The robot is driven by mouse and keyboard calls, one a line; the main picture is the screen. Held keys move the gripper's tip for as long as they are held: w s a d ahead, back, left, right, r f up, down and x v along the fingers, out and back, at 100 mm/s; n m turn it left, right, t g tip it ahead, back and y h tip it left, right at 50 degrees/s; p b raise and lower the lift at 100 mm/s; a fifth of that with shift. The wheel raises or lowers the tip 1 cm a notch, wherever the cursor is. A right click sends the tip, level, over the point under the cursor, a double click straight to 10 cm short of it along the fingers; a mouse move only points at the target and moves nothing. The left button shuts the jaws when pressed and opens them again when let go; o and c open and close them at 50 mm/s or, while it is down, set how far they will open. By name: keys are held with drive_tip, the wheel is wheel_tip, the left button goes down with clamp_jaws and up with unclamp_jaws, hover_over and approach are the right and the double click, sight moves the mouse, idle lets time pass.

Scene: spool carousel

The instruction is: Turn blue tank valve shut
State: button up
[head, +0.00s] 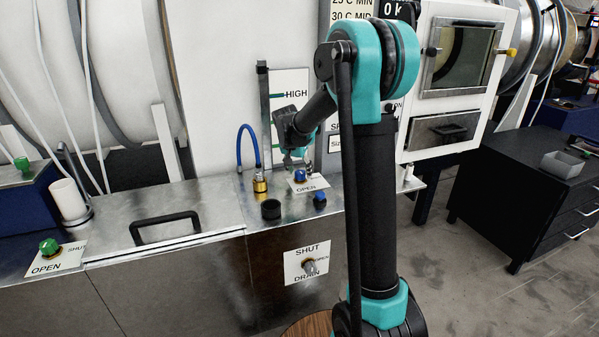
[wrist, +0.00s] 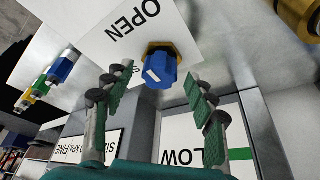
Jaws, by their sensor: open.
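The blue tank valve (wrist: 160,68) is a blue knob with a white mark on a brass hex base, set on a white plate (wrist: 115,38) lettered OPEN. My gripper (wrist: 154,92) is open, with a green-padded finger to each side of the picture. The knob lies between and just beyond the fingertips, and I see no contact. In the head view my gripper (head: 298,155) is partly hidden by my arm and hangs just above the knob.
A brass fitting with a blue hose (head: 260,183) stands left of the valve. A black cap (head: 271,209) and a blue-topped piece (head: 320,198) sit in front. A green valve (head: 48,246) is far left; a drain valve (head: 309,267) is on the front panel.

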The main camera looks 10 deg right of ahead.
drive_tip(key=shift+d+f, duration=0.1)
drive_tip(key=shift+f, duration=0.1)
drive_tip(key=c, duration=1.2)
drive_tip(key=shift+o, duration=0.2)
